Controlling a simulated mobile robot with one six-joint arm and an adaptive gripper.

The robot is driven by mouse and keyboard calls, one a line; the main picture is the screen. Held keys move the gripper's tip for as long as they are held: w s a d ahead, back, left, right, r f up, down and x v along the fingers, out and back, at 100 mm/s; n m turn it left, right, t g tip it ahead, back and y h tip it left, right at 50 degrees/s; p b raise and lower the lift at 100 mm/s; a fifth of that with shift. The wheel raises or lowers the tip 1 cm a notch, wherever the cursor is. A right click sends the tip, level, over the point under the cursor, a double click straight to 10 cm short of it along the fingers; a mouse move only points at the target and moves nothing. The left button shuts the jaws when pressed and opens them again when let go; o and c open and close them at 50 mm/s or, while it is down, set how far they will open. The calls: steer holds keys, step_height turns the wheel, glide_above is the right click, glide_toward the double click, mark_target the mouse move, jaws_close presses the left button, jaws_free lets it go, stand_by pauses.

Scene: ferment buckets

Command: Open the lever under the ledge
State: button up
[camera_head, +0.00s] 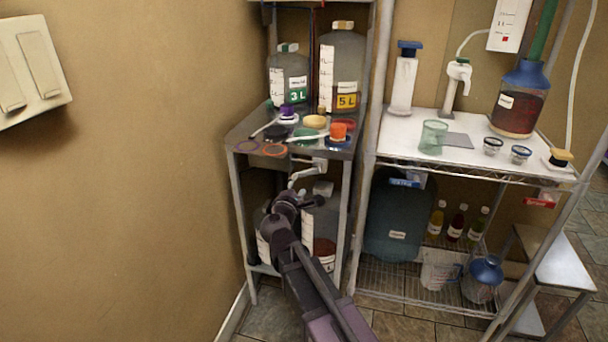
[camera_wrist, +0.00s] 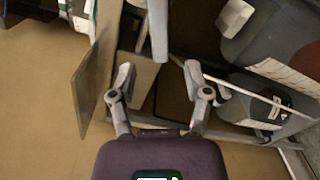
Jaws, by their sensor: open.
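A pale grey lever (camera_head: 305,172) hangs under the front of the ledge (camera_head: 245,150) in the head view, bent down at its left end. My gripper (camera_head: 291,192) is just below that end, at the front of the left rack; its fingers are hard to make out there. In the wrist view my gripper (camera_wrist: 158,74) is open, its two fingers spread apart with nothing gripped. A pale bar (camera_wrist: 158,30), apparently the lever, comes down from the top edge and ends beyond and between the fingertips. I cannot tell whether they touch it.
Caps, rings and an orange lid (camera_head: 338,130) lie on the ledge. Large jugs, one marked 3 L (camera_head: 289,80), stand above it, and a jug (camera_head: 325,225) stands below, behind my arm. A white-topped rack (camera_head: 400,140) stands right; the beige wall (camera_head: 110,200) is left.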

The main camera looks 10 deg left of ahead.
mark_target(303, 175)
steer(key=shift+w+d, duration=0.2)
steer(key=shift+w, duration=0.95)
steer(key=shift+w+d, duration=0.15)
steer(key=shift+w, duration=1)
steer(key=shift+w+d, duration=0.2)
steer(key=shift+w, duration=0.95)
jaws_close()
